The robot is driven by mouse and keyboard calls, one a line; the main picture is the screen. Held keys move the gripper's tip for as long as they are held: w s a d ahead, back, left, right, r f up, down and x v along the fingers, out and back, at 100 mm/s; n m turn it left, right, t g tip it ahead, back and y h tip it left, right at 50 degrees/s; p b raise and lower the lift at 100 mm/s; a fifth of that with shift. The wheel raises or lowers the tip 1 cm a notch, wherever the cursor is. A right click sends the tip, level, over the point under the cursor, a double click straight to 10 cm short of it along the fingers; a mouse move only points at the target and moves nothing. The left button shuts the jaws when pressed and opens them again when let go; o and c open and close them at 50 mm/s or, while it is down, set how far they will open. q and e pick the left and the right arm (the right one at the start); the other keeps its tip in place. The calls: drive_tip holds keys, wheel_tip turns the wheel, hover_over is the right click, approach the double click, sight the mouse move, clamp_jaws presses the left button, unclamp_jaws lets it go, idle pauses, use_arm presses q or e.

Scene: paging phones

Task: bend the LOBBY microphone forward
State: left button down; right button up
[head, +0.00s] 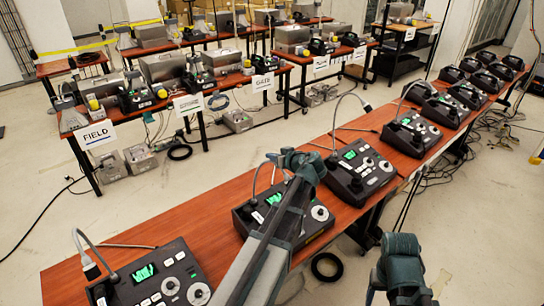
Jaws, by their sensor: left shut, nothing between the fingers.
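Several dark paging consoles with green screens stand in a row on a long red-brown table. One console (150,280) is at the lower left, with its gooseneck microphone (91,271) arched over and its tip low. The middle console (318,214) is partly hidden behind my left arm; its thin gooseneck rises beside my left gripper (276,158). That gripper is shut and empty; whether it touches the gooseneck I cannot tell. A third console (360,172) has a gooseneck microphone (367,107) arching right. No LOBBY label is readable.
More consoles (410,132) continue along the table to the upper right. The near table (205,225) has bare wood between consoles. Back tables carry metal boxes and signs, one reading FIELD (95,134). A black cable coil (327,267) lies on the floor.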

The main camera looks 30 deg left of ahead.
use_arm(q)
drive_tip(key=shift+s+d+f+b, duration=0.15)
drive_tip(key=shift+d+f+b, duration=0.25)
drive_tip(key=shift+b, duration=0.25)
drive_tip(key=shift+s+d+f+t+y+b, duration=0.15)
drive_tip(key=shift+d+f+y+b, duration=0.1)
drive_tip(key=shift+d+b, duration=0.15)
drive_tip(key=shift+s+d+f+t+y+b, duration=0.15)
drive_tip(key=shift+d+y+b, duration=0.15)
drive_tip(key=shift+b, duration=0.2)
drive_tip(key=s+d+f+t+y+b, duration=0.1)
drive_tip(key=s+d+f+y+b, duration=0.1)
drive_tip(key=d+f+b, duration=0.3)
drive_tip(key=s+d+f+t+y+b, duration=0.1)
drive_tip(key=s+d+f+y+b, duration=0.1)
drive_tip(key=d+b, duration=0.5)
wheel_tip(320, 180, down, 3)
drive_tip(key=s+b, duration=0.1)
drive_tip(key=b, duration=0.5)
drive_tip(key=shift+r+b, duration=0.15)
drive_tip(key=shift+b, duration=0.15)
drive_tip(key=shift+s, duration=0.1)
